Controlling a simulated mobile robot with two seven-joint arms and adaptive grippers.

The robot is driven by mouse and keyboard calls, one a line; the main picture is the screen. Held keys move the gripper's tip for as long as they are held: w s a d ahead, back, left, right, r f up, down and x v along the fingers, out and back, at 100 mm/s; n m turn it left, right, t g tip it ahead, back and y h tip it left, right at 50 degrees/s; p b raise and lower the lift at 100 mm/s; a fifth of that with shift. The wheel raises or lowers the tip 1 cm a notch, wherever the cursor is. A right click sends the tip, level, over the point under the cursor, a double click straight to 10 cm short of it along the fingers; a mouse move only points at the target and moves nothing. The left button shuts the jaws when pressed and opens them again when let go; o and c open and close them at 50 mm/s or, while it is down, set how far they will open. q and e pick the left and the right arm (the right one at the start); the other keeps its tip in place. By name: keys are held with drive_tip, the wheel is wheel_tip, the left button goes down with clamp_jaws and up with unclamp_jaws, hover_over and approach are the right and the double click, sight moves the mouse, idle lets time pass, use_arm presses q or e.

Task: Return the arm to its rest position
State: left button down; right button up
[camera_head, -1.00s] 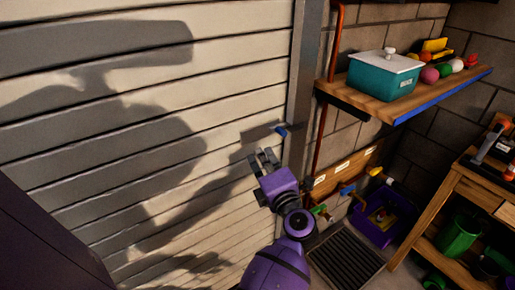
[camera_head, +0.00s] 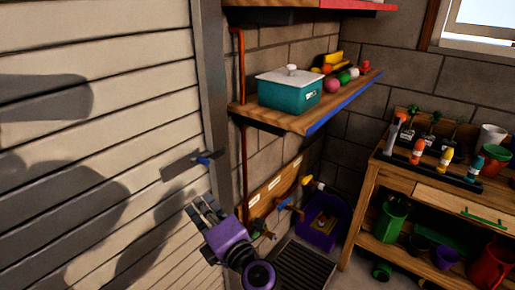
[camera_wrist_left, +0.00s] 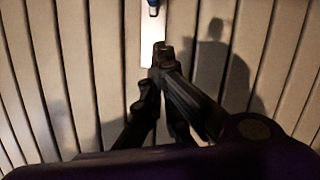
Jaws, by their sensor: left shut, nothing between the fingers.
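My left gripper (camera_head: 199,209) is purple with dark fingers. In the head view it is low, left of centre, in front of the slatted roll-up door (camera_head: 80,140). It is shut and holds nothing. In the left wrist view the closed fingers (camera_wrist_left: 160,52) point at the door slats, just below a blue handle (camera_wrist_left: 153,10) on a pale plate. In the head view the same blue handle (camera_head: 203,160) is just above the fingertips, apart from them as far as I can tell. My right gripper is in neither view.
A wooden shelf (camera_head: 330,112) holds a teal box with a white lid (camera_head: 290,92) and several coloured balls. Below are a wall rail (camera_head: 270,197) with taps, a purple crate (camera_head: 318,238) and a floor grate (camera_head: 300,268). A wooden workbench (camera_head: 450,197) with pots stands at right.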

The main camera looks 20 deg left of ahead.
use_arm(q)
drive_tip(key=w+d+r+m+t+h, duration=0.45)
drive_tip(key=d+r+m+t, duration=0.3)
drive_tip(key=m+t, duration=0.2)
drive_tip(key=s+d+f+m+g+h+p, duration=0.1)
drive_tip(key=s+d+f+m+h+p, duration=0.5)
drive_tip(key=f+m+h, duration=0.6)
drive_tip(key=s+f+m+g+p, duration=0.2)
drive_tip(key=s+f+m+g, duration=0.4)
drive_tip(key=s+f+m, duration=0.45)
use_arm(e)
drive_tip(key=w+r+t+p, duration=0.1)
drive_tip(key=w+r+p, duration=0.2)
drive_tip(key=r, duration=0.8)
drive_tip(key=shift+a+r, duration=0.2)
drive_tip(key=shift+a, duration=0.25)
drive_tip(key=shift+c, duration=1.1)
use_arm(q)
drive_tip(key=s+a+f+g, duration=0.1)
drive_tip(key=s+a+f, duration=0.1)
drive_tip(key=s, duration=0.6)
drive_tip(key=s+a+f+g, duration=0.2)
drive_tip(key=s, duration=0.6)
drive_tip(key=s+a+f+g, duration=0.2)
drive_tip(key=s+f, duration=0.1)
drive_tip(key=s, duration=0.5)
drive_tip(key=shift+y, duration=0.45)
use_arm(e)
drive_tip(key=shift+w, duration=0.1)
